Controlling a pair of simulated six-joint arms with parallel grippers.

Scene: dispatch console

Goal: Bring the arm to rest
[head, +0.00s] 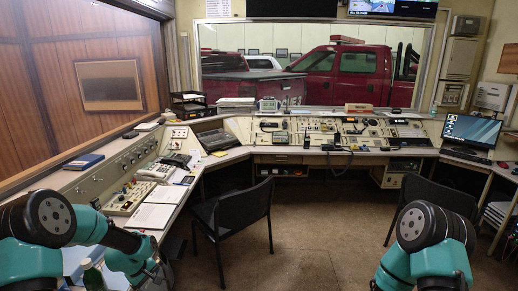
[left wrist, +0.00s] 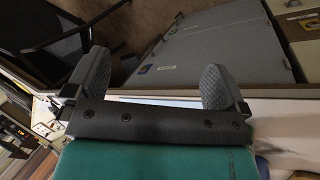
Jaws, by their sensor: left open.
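My left arm comes in at the lower left of the head view, teal with dark joints, bent down near the left desk. Its gripper shows in the left wrist view (left wrist: 155,80) with the two dark fingers apart and nothing between them. In that view it is by the edge of a white surface, with grey panels beyond. My right arm (head: 430,245) stands at the lower right of the head view. Its gripper is out of the frame.
The left desk (head: 155,215) carries a telephone (head: 157,172), papers and a blue book (head: 84,161). A black chair (head: 235,218) stands close to it. A console (head: 340,130) runs along the back under a window. A monitor (head: 470,131) is at the right. The middle floor (head: 310,225) is clear.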

